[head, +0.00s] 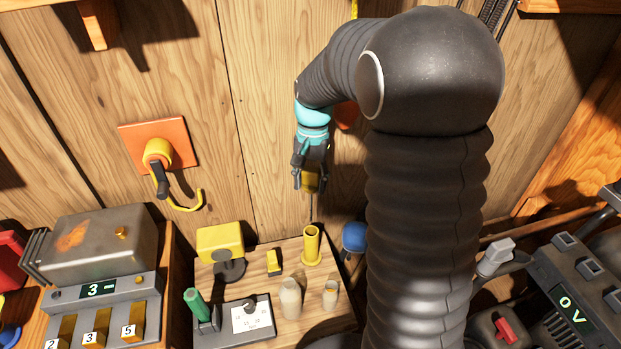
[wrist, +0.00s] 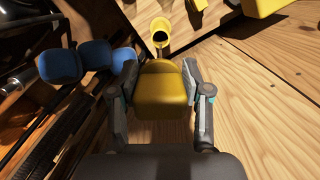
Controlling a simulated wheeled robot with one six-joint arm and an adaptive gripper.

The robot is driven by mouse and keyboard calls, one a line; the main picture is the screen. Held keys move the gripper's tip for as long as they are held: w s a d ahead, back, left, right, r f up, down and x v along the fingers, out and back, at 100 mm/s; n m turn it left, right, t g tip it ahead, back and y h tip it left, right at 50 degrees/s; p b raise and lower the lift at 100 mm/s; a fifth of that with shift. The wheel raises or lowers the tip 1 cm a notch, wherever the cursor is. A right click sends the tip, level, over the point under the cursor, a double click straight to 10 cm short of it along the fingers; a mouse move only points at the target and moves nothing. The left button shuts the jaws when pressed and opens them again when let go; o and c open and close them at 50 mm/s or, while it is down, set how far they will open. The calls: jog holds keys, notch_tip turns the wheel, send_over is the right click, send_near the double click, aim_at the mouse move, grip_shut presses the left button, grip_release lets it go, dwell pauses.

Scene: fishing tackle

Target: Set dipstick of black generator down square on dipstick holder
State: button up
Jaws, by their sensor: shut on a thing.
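My gripper (head: 311,178) is shut on the yellow handle of the dipstick (wrist: 163,90), with one finger on each side of the handle in the wrist view. In the head view the dipstick handle (head: 311,183) is up and its thin rod hangs down, roughly upright. The dipstick holder (head: 311,246) is a yellow upright tube on the wooden bench, below the gripper. Its dark open mouth (wrist: 160,38) shows beyond the handle in the wrist view. The rod's lower end is near the tube's mouth; I cannot tell whether it is inside or above.
A small yellow block (head: 273,262), pale bottles (head: 290,298) and a yellow device (head: 221,243) stand left of and in front of the holder. A blue round thing (head: 354,237) is close on its right. A dark machine with a display (head: 573,310) is far right. The wooden wall is behind.

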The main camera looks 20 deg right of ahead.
aim_at(311, 197)
jog(key=shift+f+b, duration=0.9)
jog(key=shift+f, duration=1)
jog(key=shift+p, duration=0.45)
dwell(0.3)
